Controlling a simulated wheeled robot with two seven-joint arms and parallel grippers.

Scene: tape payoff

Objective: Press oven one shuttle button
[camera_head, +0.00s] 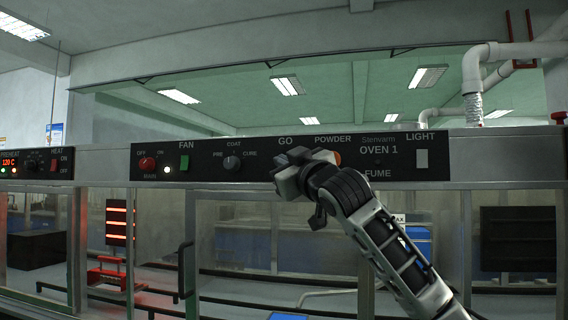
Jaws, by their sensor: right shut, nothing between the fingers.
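The black oven 1 panel (208,170) runs across the middle of the head view, with labels MAIN, FAN, COAT, GO, POWDER, FUME and LIGHT. My right gripper (286,178) is shut and empty at the panel, just below the GO label. The gripper covers whatever control sits under GO, so I cannot tell whether it touches a button there. An orange spot (337,158) shows just past my wrist, under POWDER. My left gripper is not in view.
The panel also holds a red knob (147,164), a green switch (184,163), a COAT dial (231,163) and a white light switch (421,159). A preheat panel (38,164) reads 120 C at left. Glass oven windows lie below, with glowing red bars (116,222) inside.

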